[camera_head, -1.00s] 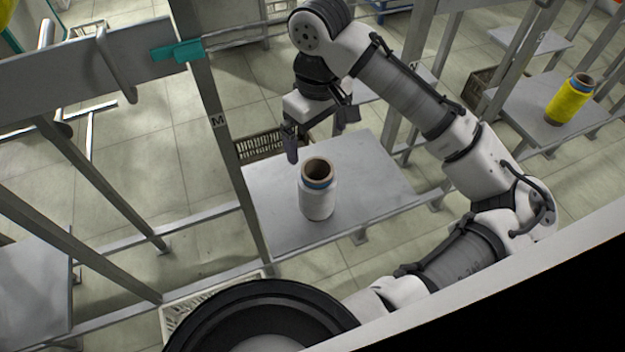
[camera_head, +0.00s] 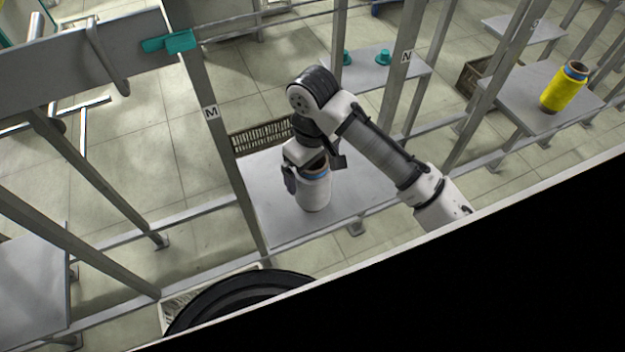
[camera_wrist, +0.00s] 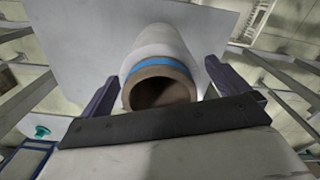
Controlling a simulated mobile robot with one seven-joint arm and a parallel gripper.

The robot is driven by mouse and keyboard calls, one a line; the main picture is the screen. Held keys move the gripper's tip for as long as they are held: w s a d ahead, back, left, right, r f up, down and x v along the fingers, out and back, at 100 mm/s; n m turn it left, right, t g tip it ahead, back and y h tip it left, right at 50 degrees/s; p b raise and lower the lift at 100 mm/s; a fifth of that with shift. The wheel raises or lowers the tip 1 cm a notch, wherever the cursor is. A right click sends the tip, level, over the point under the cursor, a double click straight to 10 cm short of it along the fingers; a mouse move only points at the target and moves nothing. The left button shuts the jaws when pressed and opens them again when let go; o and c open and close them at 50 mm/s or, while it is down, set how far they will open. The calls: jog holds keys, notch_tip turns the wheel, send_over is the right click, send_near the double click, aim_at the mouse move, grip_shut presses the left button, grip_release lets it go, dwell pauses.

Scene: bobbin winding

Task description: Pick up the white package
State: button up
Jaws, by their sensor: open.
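The white package (camera_head: 314,192) is a white thread spool with a blue band and a brown hollow core. It stands upright on a grey metal shelf (camera_head: 275,225). My gripper (camera_head: 306,178) is at its upper part, and partly hides its top in the head view. In the wrist view the package (camera_wrist: 163,48) lies between the two dark fingers of my gripper (camera_wrist: 165,88), with its core end facing the camera. The fingers are open, one on each side of the package. I cannot tell whether either finger touches it.
A post marked M (camera_head: 212,115) stands left of the shelf and a post marked N (camera_head: 404,65) behind it on the right. A yellow spool (camera_head: 562,92) stands on another shelf at right. A dark crate (camera_head: 262,137) lies behind the white package's shelf.

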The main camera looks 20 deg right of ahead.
jog(key=c, duration=1.5)
jog(key=shift+o, duration=0.2)
